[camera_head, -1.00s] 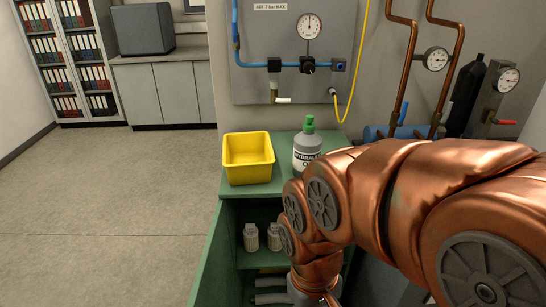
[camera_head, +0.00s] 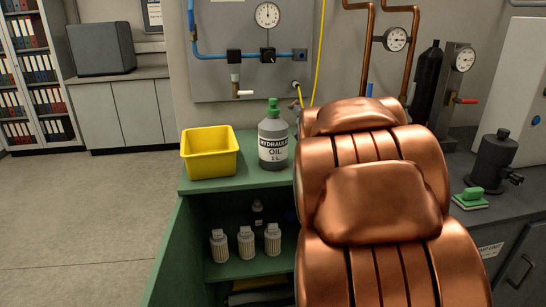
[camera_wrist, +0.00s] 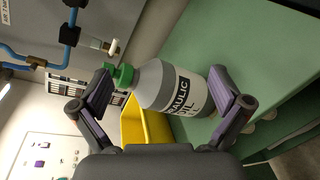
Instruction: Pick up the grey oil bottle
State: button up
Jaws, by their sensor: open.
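The grey oil bottle (camera_head: 273,137) has a green cap and a white label reading hydraulic oil. It stands upright on top of the green cabinet (camera_head: 262,181), just right of a yellow bin. In the wrist view the bottle (camera_wrist: 172,88) appears tilted and lies between the fingers of my gripper (camera_wrist: 168,98). The fingers are spread, one on each side of it, and I see no grip on it. In the head view my copper arm fills the right middle and my gripper is hidden behind it.
The yellow bin (camera_head: 210,153) stands close beside the bottle; it also shows in the wrist view (camera_wrist: 146,127). A wall panel (camera_head: 252,50) with a gauge and blue pipe rises behind. Floor at left is clear.

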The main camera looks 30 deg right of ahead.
aim_at(283, 137)
jog(key=w+f+n+t+y+b, duration=0.1)
jog(key=f+n+y+b, duration=0.1)
jog(key=n, duration=0.3)
jog(key=w+a+f+n+t+y+b, duration=0.1)
jog(key=f+n+y+b, duration=0.1)
jog(key=n+y, duration=0.2)
jog(key=w+f+n+t+y+b, duration=0.1)
jog(key=f+n+y+b, duration=0.1)
jog(key=n, duration=0.6)
jog(key=shift+w+a+t+y+b, duration=0.15)
jog(key=shift+t+y+b, duration=0.25)
jog(key=shift+y, duration=0.3)
jog(key=shift+a+f+n, duration=0.1)
jog(key=shift+f+n, duration=0.1)
jog(key=shift+n, duration=0.4)
jog(key=shift+a+y, duration=0.2)
jog(key=shift+y, duration=0.3)
jog(key=shift+w+a+r+n, duration=0.1)
jog(key=shift+w+a+n, duration=0.05)
jog(key=shift+w, duration=0.65)
jog(key=shift+w+a+r+n, duration=0.1)
jog(key=shift+w+a+n, duration=0.05)
jog(key=shift+w, duration=0.65)
jog(key=shift+w+a+r, duration=0.1)
jog(key=shift+w, duration=0.95)
jog(key=shift+w+a, duration=0.1)
jog(key=shift+w, duration=0.95)
